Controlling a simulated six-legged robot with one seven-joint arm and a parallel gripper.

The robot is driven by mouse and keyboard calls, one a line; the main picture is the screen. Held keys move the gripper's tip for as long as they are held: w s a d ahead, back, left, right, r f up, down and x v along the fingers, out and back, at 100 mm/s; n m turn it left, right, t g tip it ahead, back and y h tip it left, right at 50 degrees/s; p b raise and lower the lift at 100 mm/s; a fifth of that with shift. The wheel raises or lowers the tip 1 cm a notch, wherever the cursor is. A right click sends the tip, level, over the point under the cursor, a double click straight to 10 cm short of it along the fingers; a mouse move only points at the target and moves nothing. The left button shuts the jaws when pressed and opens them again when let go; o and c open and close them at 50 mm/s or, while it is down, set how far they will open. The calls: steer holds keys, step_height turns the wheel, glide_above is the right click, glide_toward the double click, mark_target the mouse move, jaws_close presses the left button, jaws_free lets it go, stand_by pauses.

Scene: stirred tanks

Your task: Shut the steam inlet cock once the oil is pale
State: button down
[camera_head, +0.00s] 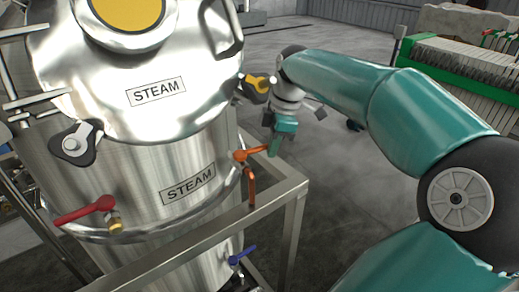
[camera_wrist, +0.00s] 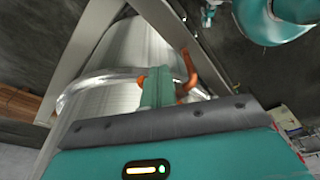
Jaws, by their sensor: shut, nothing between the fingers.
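The steel tank (camera_head: 120,185) carries two STEAM labels, an upper one (camera_head: 156,91) and a lower one (camera_head: 188,185). A round yellow disc (camera_head: 127,12) is on its top; I cannot tell if it shows the oil. An orange-handled cock (camera_head: 250,153) with a copper-coloured pipe is on the right side, near the lower label.
Other cocks have a red handle (camera_head: 85,210), a yellow handle (camera_head: 257,84) and a blue handle (camera_head: 243,255). A metal frame (camera_head: 290,192) runs just below and beside the orange cock. A green-framed rack (camera_head: 455,62) stands at the back right. The floor between is clear.

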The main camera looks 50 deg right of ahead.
steer(key=shift+w+d, duration=0.1)
steer(key=shift+w, duration=0.45)
steer(key=shift+s, duration=0.4)
step_height(320, 180, up, 7)
stand_by(1.2)
steer(key=shift+s, duration=0.1)
stand_by(0.5)
